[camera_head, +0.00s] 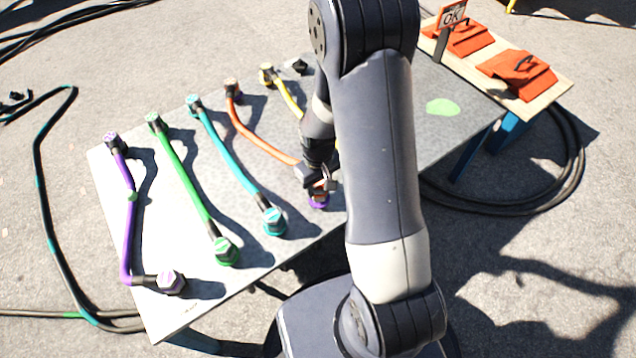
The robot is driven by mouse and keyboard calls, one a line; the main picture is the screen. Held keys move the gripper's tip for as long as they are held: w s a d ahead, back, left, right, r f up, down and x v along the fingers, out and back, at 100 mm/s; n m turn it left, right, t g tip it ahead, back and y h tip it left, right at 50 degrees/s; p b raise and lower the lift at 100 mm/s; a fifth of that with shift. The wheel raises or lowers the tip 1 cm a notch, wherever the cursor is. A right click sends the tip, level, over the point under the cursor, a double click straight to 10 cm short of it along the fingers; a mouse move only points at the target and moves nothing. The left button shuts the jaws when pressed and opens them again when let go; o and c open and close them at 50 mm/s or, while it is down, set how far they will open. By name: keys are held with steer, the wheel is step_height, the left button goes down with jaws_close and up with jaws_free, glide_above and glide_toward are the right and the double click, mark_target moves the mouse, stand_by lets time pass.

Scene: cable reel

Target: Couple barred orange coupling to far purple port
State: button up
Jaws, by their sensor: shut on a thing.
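The orange hose (258,137) runs from an orange-marked end fitting (231,88) on the far side of the grey table to my gripper (318,180). My gripper points down at the table's near edge and is shut on the hose's near end, the orange coupling, which the fingers mostly hide. A purple-ringed fitting (318,202) shows directly under the fingers. I cannot tell whether the coupling is seated on it. The coupling's bar marking is not readable.
Purple (127,235), green (184,176) and teal (228,155) hoses lie left of my gripper. A yellow hose (288,98) runs behind my arm. A board (556,82) with orange pieces and an OK sign (452,15) is at the right. A green patch (442,107) lies on clear tabletop.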

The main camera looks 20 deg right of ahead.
steer(key=shift+f+b, duration=0.45)
stand_by(0.3)
steer(key=o, duration=1.2)
steer(key=shift+r, duration=0.1)
step_height(320, 180, up, 11)
steer(key=p, duration=0.3)
